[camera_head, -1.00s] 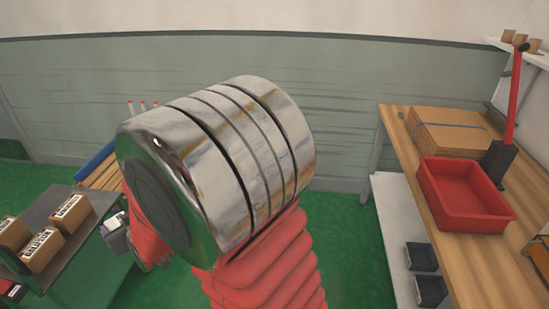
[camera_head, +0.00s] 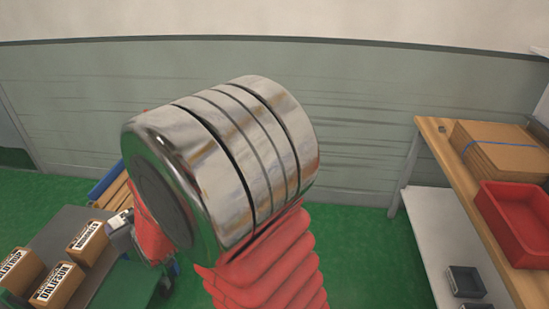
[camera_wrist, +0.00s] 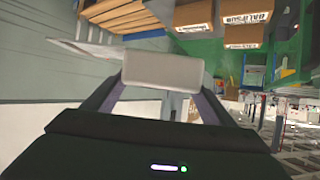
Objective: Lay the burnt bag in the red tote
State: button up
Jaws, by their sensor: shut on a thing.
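The red tote (camera_head: 497,222) sits on the wooden bench at the right of the head view, cut off by the picture edge. Its visible inside looks empty. My gripper (camera_wrist: 163,82) is shut on a pale grey block with rounded corners (camera_wrist: 163,70), held between both fingers in the wrist view. I cannot tell from its plain face whether this is the burnt bag. In the head view my gripper (camera_head: 121,224) is small, beyond my red-sleeved arm, which hides much of it. Several brown labelled packages (camera_head: 88,241) stand on the dark cart at lower left, also in the wrist view (camera_wrist: 243,14).
The wooden bench (camera_head: 462,180) carries a stack of flat cardboard (camera_head: 500,150) behind the tote. A pale lower shelf (camera_head: 440,240) holds dark trays (camera_head: 466,281). The dark cart (camera_head: 110,265) is at lower left. Green floor (camera_head: 365,250) is open between cart and bench.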

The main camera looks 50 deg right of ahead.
aim_at(520, 231)
jog(key=u, duration=0.2)
jog(key=i, duration=0.5)
jog(key=z, duration=3.45)
jog(key=i, duration=0.8)
jog(key=u, duration=0.05)
